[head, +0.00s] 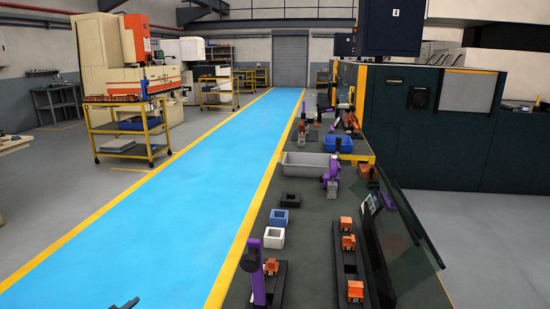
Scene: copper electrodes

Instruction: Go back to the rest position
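A small dark piece, which looks like the tip of my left gripper (125,304), shows at the bottom edge in the head view, over the blue floor lane. Most of it is cut off, so I cannot tell whether it is open or shut. My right gripper is not in view. Orange-brown copper electrodes stand in dark holders on the workbench: one (271,266) near the front left, one (355,291) at the front right, and others behind it (348,242). No electrode is seen near the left gripper tip.
The long dark workbench (312,235) runs along the right, with purple clamps (257,287), a grey bin (305,163), a blue bin (338,143), small white (274,237) and black boxes (290,199), and a tilted dark panel (403,235). The blue floor lane (190,210) is clear. A yellow cart (128,145) stands left.

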